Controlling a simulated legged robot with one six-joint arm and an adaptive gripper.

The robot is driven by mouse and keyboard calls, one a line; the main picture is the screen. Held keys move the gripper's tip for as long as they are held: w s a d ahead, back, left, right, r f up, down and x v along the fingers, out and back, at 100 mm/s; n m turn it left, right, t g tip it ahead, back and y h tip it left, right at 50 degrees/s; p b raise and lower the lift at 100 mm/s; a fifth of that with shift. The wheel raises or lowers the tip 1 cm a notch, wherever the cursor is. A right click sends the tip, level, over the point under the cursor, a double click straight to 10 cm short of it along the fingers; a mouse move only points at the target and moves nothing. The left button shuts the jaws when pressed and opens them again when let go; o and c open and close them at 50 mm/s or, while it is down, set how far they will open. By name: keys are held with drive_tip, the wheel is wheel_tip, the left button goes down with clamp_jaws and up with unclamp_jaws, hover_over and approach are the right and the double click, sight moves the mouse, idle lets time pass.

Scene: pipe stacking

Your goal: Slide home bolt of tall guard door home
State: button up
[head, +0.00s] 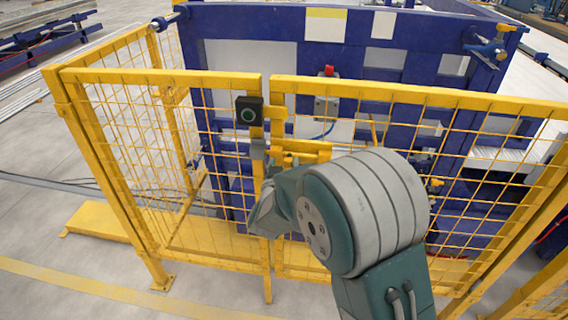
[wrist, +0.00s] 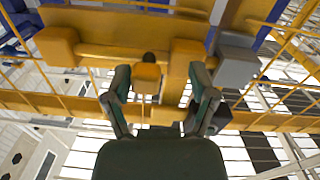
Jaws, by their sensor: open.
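The tall guard door is a yellow mesh panel (head: 390,92) beside a second yellow mesh panel (head: 160,77). In the wrist view, the yellow bolt assembly (wrist: 130,30) runs across the top, and the grey block (wrist: 236,62) is to the right. A small yellow handle (wrist: 148,78) with a dark top sits between the open fingers of my gripper (wrist: 160,72). I see no clear contact. In the head view, my wrist partly hides the gripper and the bolt's lower side.
A blue machine frame (head: 240,22) stands behind the mesh, with a red-topped grey box (head: 326,100). Open grey floor (head: 60,225) is at left, crossed by a yellow line.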

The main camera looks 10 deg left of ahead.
drive_tip(key=shift+s+d, duration=0.2)
drive_tip(key=shift+s, duration=0.1)
drive_tip(key=s+a, duration=0.1)
drive_tip(key=s, duration=1)
drive_tip(key=shift+s, duration=0.2)
drive_tip(key=shift+a+f, duration=0.1)
drive_tip(key=s+d+r+g+y, duration=0.3)
drive_tip(key=d+r+g+y, duration=0.25)
drive_tip(key=d+r, duration=0.35)
drive_tip(key=s+d+f+m+g+h, duration=0.1)
drive_tip(key=s+d+g+h, duration=0.3)
drive_tip(key=s+d, duration=1.1)
drive_tip(key=s+g, duration=0.3)
drive_tip(key=s, duration=0.1)
drive_tip(key=shift+d, duration=0.3)
